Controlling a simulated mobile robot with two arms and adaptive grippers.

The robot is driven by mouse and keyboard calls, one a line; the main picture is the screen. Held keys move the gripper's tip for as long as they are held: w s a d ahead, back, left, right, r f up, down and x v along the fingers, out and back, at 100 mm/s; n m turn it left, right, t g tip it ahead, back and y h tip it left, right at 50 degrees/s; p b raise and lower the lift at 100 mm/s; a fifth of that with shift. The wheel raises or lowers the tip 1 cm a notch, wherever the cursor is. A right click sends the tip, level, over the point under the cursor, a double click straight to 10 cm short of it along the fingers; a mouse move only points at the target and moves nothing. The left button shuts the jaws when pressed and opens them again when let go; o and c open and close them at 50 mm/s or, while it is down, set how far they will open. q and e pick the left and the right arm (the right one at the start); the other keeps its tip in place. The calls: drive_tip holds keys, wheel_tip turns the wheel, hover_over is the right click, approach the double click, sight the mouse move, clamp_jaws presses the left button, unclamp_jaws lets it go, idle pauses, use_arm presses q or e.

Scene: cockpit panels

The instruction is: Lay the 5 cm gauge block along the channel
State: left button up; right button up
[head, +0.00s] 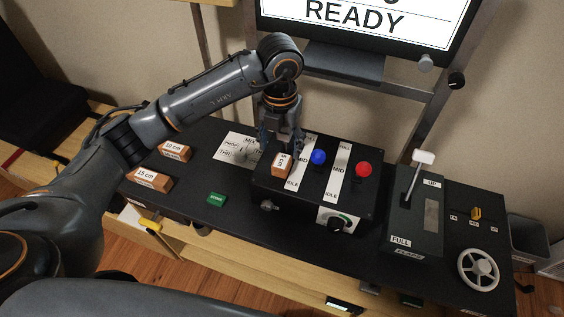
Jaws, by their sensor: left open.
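The 5 cm gauge block (281,166), orange-brown with a white label on top, lies on the left part of the black lever box (262,186), left of the blue knob (318,157). Its label reads along the depth of the box. My left gripper (281,147) points down just behind and above the block, its fingers apart. Whether the fingers touch the block is hard to tell. The channel under or beside the block is hidden or too dark to make out. My right gripper is not in view.
The 10 cm block (174,151) and 15 cm block (150,180) lie at the left of the black panel. A red knob (363,169), a flaps lever (423,158) and a white handwheel (478,269) stand to the right. A green button (217,199) sits in front left.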

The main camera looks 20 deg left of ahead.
sight(280, 166)
use_arm(q)
wheel_tip(280, 166, down, 3)
drive_tip(key=shift+w+r, duration=0.15)
drive_tip(key=shift+r, duration=0.05)
drive_tip(key=shift+f, duration=0.25)
drive_tip(key=shift+f+p, duration=0.25)
drive_tip(key=shift+p, duration=0.15)
drive_tip(key=f, duration=0.1)
drive_tip(key=f+p, duration=0.1)
drive_tip(key=f, duration=0.1)
drive_tip(key=shift+s+f+p, duration=0.25)
drive_tip(key=shift+s+p, duration=0.05)
drive_tip(key=shift+p, duration=0.1)
drive_tip(key=shift+w+f, duration=0.1)
drive_tip(key=shift+f, duration=0.5)
drive_tip(key=c, duration=1.2)
drive_tip(key=shift+c, duration=0.7)
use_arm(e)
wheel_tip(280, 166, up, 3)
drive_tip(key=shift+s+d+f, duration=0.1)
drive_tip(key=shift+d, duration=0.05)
use_arm(q)
drive_tip(key=shift+r, duration=0.2)
